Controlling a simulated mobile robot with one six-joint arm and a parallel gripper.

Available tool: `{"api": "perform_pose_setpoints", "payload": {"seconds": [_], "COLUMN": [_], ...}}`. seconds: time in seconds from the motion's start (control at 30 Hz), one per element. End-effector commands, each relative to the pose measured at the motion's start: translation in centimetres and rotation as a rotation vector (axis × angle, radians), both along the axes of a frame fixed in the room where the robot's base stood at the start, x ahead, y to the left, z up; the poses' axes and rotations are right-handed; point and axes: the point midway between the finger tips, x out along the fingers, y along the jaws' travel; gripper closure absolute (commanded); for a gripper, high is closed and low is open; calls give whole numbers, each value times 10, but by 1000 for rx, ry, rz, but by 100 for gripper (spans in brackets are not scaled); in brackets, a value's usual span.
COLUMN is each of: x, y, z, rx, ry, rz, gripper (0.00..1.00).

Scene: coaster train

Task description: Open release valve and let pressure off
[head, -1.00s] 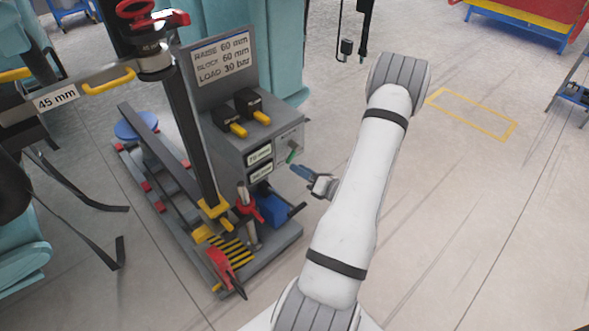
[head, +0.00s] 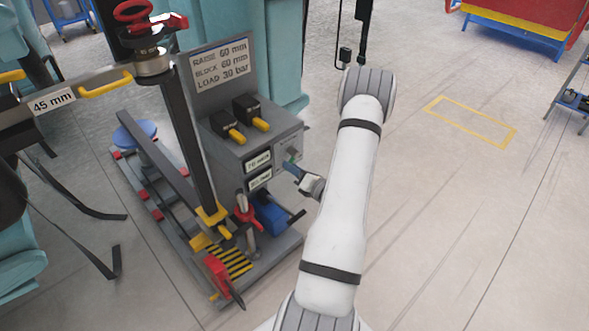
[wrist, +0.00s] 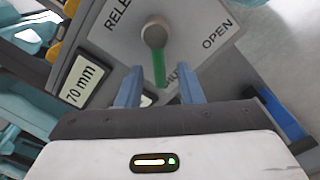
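The release valve has a grey round hub (wrist: 155,33) and a green lever (wrist: 158,68) on a pale plate lettered "RELE…" and "OPEN". The lever points down in the wrist view, toward partly hidden lettering that looks like "SHUT"; "OPEN" is to the right. My gripper (wrist: 160,75) is open, with one blue finger on each side of the lever's free end. I cannot tell whether either finger touches it.
A display (wrist: 83,81) reads "70 mm". A sign (head: 222,63) reads raise 60 mm, block 60 mm, load 30 bar. Two black levers with yellow handles (head: 245,124) top the box. A blue unit (head: 270,213) sits below my gripper.

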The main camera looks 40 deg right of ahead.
Motion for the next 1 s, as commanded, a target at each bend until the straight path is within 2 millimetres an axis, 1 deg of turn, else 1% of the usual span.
{"api": "perform_pose_setpoints", "payload": {"seconds": [0.07, 0.4, 0.5, 0.6, 0.63, 0.8, 1.0], "x": [0, 0, 0, 0, 0, 0, 0], "y": [0, 0, 0, 0, -3, -1, -2], "z": [0, 0, 0, 0, 0, -1, -4], "rx": [0, 0, 0, 0, -1, -9, -73], "ry": [0, 1, 1, 1, 0, -1, -6], "rz": [0, 1, 1, 1, 0, 0, 0], "gripper": [66, 93, 100, 100, 100, 100, 100]}}
